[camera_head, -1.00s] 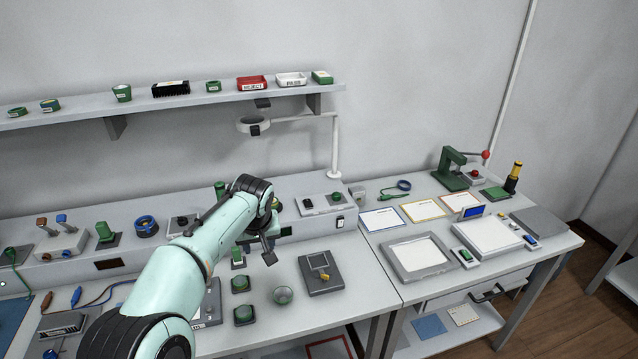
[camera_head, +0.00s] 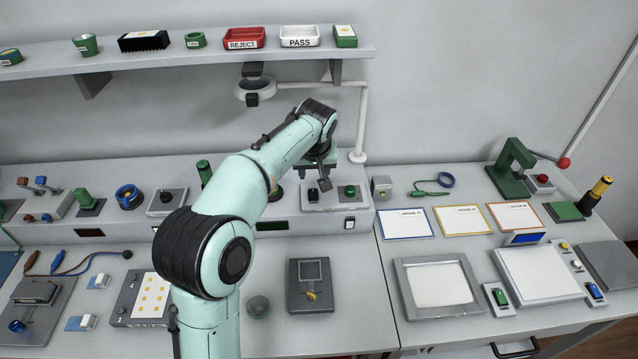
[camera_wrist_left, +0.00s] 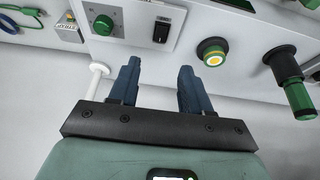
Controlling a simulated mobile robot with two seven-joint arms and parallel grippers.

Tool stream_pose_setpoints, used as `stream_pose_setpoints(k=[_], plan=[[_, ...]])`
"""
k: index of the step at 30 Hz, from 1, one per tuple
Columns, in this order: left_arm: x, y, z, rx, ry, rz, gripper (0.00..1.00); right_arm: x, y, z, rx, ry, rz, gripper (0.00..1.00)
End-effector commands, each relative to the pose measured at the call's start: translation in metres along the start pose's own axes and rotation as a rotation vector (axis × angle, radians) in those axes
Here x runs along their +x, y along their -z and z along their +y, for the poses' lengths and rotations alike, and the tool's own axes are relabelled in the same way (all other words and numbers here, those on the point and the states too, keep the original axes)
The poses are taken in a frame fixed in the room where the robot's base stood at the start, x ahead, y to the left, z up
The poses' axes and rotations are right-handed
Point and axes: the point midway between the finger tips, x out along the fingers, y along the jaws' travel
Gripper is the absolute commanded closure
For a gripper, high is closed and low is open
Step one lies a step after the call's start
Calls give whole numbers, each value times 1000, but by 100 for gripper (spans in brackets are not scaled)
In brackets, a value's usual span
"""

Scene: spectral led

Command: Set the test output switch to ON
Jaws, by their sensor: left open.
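A light grey control box (camera_head: 332,202) stands on the raised ledge of the bench. It carries a black switch (camera_head: 312,195) on the left and a green knob (camera_head: 349,191) on the right. Its labels are too small to read. In the left wrist view the black switch (camera_wrist_left: 161,31) and green knob (camera_wrist_left: 103,24) show beyond the fingers. My left gripper (camera_head: 321,180) is over the box, close to the black switch. Its two dark fingers (camera_wrist_left: 160,72) are apart with nothing between them, and I see no contact with the switch. My right gripper is not in view.
A magnifier lamp (camera_head: 255,86) on a white post (camera_head: 358,130) stands just behind the box. The shelf (camera_head: 200,62) overhangs the ledge. A green and yellow button (camera_wrist_left: 213,52) and a green-handled part (camera_wrist_left: 290,80) lie beside the switch in the wrist view.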

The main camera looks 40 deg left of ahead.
Motion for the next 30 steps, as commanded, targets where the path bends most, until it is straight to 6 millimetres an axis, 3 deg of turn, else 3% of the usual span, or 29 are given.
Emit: stream_pose_setpoints(k=[9, 15, 21, 30], plan=[[68, -1, -1, 1, 5, -4, 52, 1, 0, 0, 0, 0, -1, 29], [101, 0, -1, 0, 3, -3, 52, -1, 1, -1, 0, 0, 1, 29], [117, 0, 0, 1, 2, 0, 52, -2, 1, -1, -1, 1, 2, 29], [119, 0, 0, 1, 0, 0, 52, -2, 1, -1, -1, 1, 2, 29]])
